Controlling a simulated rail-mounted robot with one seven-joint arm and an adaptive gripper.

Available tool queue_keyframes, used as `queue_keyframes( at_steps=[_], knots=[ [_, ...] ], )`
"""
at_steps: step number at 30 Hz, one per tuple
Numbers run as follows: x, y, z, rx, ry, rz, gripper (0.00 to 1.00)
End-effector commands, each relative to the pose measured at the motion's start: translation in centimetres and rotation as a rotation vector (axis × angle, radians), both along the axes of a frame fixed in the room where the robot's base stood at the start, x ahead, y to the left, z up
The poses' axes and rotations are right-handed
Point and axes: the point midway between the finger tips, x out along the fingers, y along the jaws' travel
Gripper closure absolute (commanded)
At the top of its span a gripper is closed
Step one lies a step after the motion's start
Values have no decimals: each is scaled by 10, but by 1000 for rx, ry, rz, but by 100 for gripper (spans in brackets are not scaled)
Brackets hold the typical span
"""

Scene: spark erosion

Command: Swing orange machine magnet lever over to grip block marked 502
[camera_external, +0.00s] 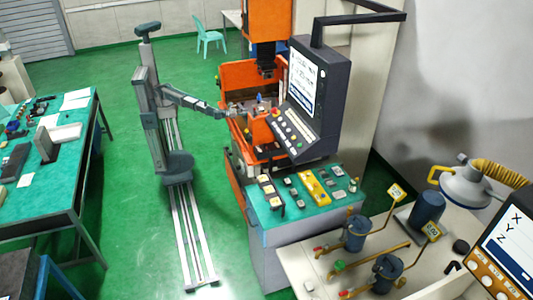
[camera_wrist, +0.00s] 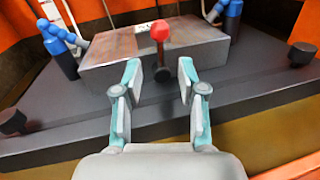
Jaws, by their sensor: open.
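The orange machine (camera_external: 252,80) stands at the centre of the external view, with my arm reaching into its open front. In the wrist view, a lever with a red ball knob (camera_wrist: 160,31) and a dark stem stands between my fingertips, in front of a grey metal block (camera_wrist: 205,47). No number can be read on the block. The block lies on a dark plate (camera_wrist: 250,99). My gripper (camera_wrist: 161,75) is open, with one finger on each side of the lever's stem. Whether a finger touches the stem cannot be told. In the external view, my gripper (camera_external: 232,112) is small beside the machine.
Blue jointed hoses (camera_wrist: 62,45) stand left of the block, and another blue fitting (camera_wrist: 229,13) is behind it. Dark knobs (camera_wrist: 301,54) sit on the plate. The control panel (camera_external: 313,92) hangs right of my arm. A teal-topped cabinet (camera_external: 290,212) stands in front.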

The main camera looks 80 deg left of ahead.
Motion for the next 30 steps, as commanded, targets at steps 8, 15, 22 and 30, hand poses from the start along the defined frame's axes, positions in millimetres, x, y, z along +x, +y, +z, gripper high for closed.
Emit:
queue_keyframes(
  at_steps=[8,15,22,30],
  knots=[
    [47,-3,2,1,0,-1,60],
    [63,-1,1,2,0,-1,60],
    [64,-1,0,1,0,-1,60],
    [64,-1,0,1,0,-1,93]
  ],
)
